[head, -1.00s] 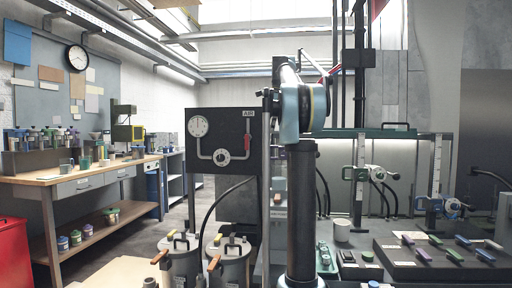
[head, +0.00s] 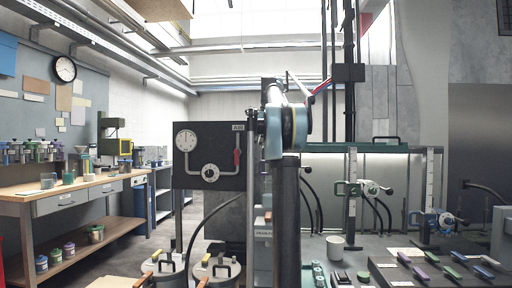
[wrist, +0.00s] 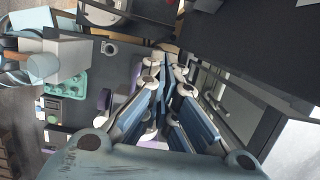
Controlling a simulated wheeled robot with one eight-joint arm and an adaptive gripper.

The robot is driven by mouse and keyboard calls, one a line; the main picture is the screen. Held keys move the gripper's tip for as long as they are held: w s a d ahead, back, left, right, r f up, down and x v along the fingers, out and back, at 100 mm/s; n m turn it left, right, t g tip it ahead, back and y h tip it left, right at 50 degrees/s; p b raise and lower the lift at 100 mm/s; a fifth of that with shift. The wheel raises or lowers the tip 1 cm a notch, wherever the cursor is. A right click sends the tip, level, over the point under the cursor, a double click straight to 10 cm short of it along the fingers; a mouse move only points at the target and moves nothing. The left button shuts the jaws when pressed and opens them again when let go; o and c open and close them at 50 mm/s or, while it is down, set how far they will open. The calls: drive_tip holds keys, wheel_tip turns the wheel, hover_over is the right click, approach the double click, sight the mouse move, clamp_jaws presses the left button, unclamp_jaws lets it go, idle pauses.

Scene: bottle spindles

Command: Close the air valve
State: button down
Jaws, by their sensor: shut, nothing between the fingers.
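In the head view a black panel (head: 190,180) labelled AIR stands left of my arm. It carries a white gauge (head: 186,140), a round dial (head: 210,173) and pale piping. The air valve's red lever (head: 237,157) is at the panel's right side, under the label, and looks roughly upright. My gripper (wrist: 166,64) shows in the wrist view with its blue-padded fingers together and nothing between them. It is not clearly visible in the head view, so its distance from the lever cannot be told. I cannot clearly make out the lever in the wrist view.
Two lidded pots (head: 215,270) stand below the panel, with a dark hose beside them. A bench (head: 350,250) at right holds a cup (head: 335,247), a tray of coloured pieces and clamped valve bodies. A wooden workbench (head: 15,190) is at left; floor lies between.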

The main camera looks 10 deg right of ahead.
sight(237, 157)
drive_tip(key=a+f, duration=0.1)
drive_tip(key=f, duration=0.1)
drive_tip(key=a+f, duration=0.1)
drive_tip(key=f, duration=0.1)
drive_tip(key=w+a+f, duration=0.1)
drive_tip(key=f, duration=0.2)
drive_tip(key=shift+a, duration=0.4)
drive_tip(key=shift+w+a, duration=0.35)
drive_tip(key=shift+a, duration=0.5)
